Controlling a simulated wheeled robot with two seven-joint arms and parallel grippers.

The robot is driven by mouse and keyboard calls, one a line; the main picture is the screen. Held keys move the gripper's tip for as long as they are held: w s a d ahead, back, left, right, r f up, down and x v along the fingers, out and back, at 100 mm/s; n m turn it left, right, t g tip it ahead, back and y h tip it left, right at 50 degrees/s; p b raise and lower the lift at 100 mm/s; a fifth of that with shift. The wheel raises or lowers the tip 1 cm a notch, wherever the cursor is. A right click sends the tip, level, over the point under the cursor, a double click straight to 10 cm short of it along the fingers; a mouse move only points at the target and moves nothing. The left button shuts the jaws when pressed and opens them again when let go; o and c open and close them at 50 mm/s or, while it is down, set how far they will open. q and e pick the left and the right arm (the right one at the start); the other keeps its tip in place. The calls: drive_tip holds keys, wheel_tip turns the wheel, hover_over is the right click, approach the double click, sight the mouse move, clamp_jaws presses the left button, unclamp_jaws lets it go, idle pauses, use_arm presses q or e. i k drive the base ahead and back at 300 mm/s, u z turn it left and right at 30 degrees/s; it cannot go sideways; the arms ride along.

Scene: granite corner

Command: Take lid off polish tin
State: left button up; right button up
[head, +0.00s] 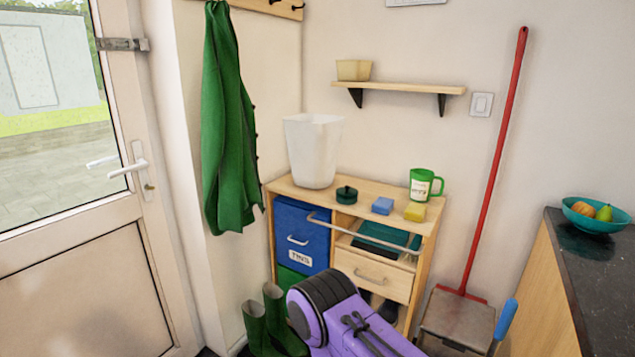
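A small round dark green tin (346,195) with a knob on top, which looks like the polish tin, stands upright on the wooden cabinet top (378,216). Its lid appears to be on, though it is small in the picture. It stands between a white bin and a blue block. Neither my left nor my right gripper shows in the head view. Nothing touches the tin from above.
A white bin (313,152), blue block (382,206), yellow block (415,212) and green mug (424,185) share the cabinet top. A shelf (405,87) hangs above. A red-handled dustpan (459,318) stands right, green boots (278,322) left.

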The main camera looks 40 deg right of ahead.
sight(347, 192)
drive_tip(key=i, duration=0.55)
drive_tip(key=u, duration=0.55)
drive_tip(key=i, duration=0.8)
drive_tip(key=z, duration=1.75)
